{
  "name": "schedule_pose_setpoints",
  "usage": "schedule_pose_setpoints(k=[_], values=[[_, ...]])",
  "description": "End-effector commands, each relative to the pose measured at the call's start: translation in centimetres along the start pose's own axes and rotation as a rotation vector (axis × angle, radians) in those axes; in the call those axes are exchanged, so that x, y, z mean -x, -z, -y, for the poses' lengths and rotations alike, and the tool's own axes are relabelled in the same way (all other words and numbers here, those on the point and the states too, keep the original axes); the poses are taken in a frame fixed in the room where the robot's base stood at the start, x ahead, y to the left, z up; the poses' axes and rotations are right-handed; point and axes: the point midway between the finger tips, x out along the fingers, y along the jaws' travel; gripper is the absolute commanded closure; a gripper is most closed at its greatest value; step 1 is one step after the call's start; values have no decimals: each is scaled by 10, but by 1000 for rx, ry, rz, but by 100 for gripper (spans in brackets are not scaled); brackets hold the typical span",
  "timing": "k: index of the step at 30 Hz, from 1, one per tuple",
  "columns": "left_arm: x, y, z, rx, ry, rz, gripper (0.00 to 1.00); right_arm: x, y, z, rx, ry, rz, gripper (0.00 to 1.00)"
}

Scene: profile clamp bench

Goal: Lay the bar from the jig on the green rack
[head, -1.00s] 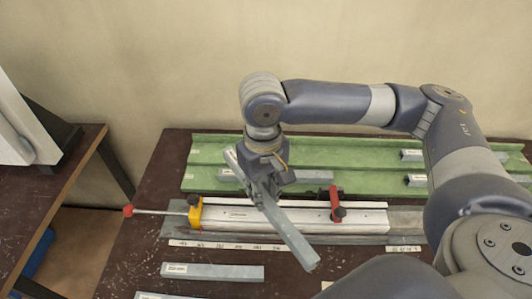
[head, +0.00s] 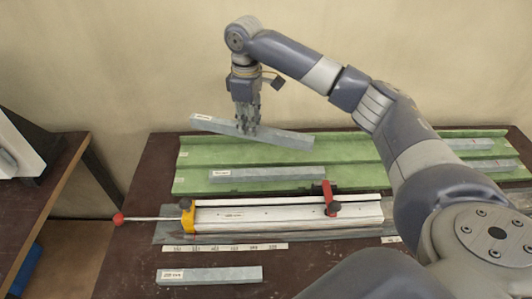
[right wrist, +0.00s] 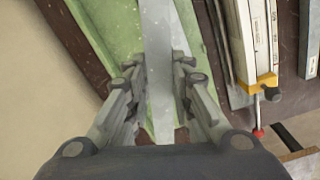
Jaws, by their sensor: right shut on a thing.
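A grey bar (head: 285,139) with a white label at its left end is held by my right gripper (head: 247,128). The bar hangs above the back of the green rack (head: 190,182), slightly tilted, its left end higher in the picture. In the right wrist view the bar (right wrist: 157,50) runs between the two fingers of my right gripper (right wrist: 160,82). The jig (head: 285,215), with a yellow end block and red clamp, lies in front of the rack; no bar shows in it. My left gripper is not in view.
Another grey bar (head: 265,174) lies on the rack's front part, and more bars (head: 470,144) lie at its right end. A loose bar (head: 210,275) lies on the brown table in front of the jig. A label strip (head: 225,247) is beside the jig. The wall (head: 120,60) stands close behind.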

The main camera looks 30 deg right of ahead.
Motion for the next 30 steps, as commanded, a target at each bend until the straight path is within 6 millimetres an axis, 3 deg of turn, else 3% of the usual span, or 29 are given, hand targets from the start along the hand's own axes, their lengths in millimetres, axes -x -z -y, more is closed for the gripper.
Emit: schedule_pose_setpoints(k=[6,12,19,30], values=[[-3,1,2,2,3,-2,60,-9,-8,-39,144,1,-1,100],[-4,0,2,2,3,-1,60,-19,-18,-62,261,-1,-2,100],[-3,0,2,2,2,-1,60,-30,-24,-72,322,0,0,100],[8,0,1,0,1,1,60,-77,-24,-72,328,-1,0,100]])
